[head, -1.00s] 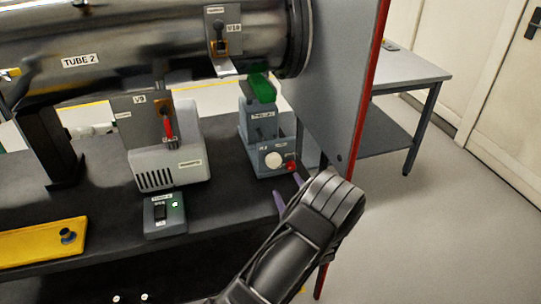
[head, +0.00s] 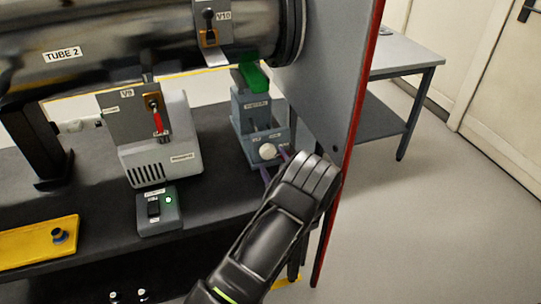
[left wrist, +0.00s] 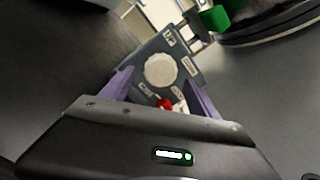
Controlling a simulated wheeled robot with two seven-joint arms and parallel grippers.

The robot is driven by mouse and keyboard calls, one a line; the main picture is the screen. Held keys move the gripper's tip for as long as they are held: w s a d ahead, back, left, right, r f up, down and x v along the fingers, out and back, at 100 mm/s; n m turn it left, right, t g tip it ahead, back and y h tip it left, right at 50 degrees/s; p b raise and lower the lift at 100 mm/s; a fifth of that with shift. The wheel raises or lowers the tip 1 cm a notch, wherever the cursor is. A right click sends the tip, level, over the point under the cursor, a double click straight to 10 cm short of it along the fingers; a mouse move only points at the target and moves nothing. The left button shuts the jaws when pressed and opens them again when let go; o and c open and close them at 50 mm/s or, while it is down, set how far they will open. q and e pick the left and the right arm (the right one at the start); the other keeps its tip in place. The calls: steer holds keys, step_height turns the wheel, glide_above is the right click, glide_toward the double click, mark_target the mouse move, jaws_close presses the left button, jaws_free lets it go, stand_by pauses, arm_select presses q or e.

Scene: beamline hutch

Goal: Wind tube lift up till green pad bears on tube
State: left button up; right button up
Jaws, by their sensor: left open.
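The tube lift (head: 256,122) is a grey-blue block on the dark bench, with a white round knob (head: 267,151) on its front. The green pad (head: 254,77) tops it, just below the large metal tube (head: 130,45); I cannot tell whether they touch. My left gripper (head: 275,166) is at the lift's front, its purple fingers apart. In the left wrist view the knob (left wrist: 161,70) lies just beyond and between the open fingertips (left wrist: 160,88), apart from them as far as I can tell. A red button (left wrist: 164,103) shows below the knob. My right gripper is out of view.
A grey pump box (head: 160,150) with a red-handled valve stands left of the lift. A small switch box (head: 158,211) with a green light sits in front of it. A grey red-edged panel (head: 325,80) rises close on the right. A yellow tray (head: 30,245) lies front left.

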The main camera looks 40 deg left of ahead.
mark_target(270, 155)
arm_select(q)
steer(key=shift+x, duration=1.6)
steer(key=shift+c, duration=0.3)
steer(key=c, duration=1.3)
steer(key=shift+f, duration=0.1)
